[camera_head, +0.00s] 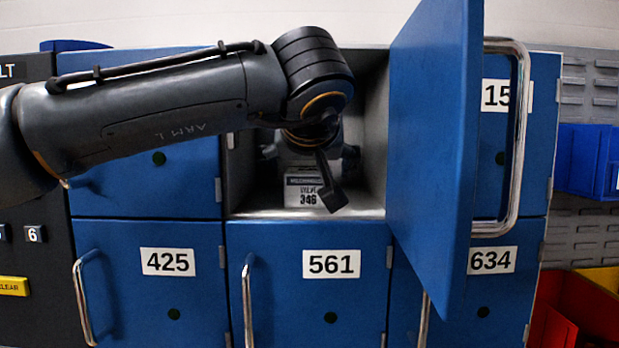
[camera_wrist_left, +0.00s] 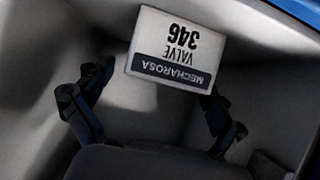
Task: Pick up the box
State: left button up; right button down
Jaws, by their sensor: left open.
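The box (camera_head: 303,191) is small and white, with a label reading "MECHAROSA VALVE 346". It sits on the floor of an open locker compartment, partly hidden by my left gripper in the head view. The box also shows upside down at the top of the left wrist view (camera_wrist_left: 178,48). My left gripper (camera_head: 315,168) reaches into the compartment in front of the box. In the left wrist view its two fingers (camera_wrist_left: 155,95) are spread, with the box just beyond them. I cannot tell whether a finger touches it. My right gripper is not in view.
The blue locker door (camera_head: 432,150) stands open on the right of the compartment, with a long metal handle (camera_head: 518,135). Closed doors 425 (camera_head: 150,300) and 561 (camera_head: 308,295) lie below. Compartment walls (camera_head: 372,140) are close around my gripper. Red bins (camera_head: 575,310) stand at the lower right.

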pick_arm(q)
jog(key=shift+x, duration=0.85)
jog(key=shift+s+r, duration=0.1)
jog(key=shift+s, duration=0.1)
jog(key=c, duration=1.5)
jog(key=shift+r, duration=0.1)
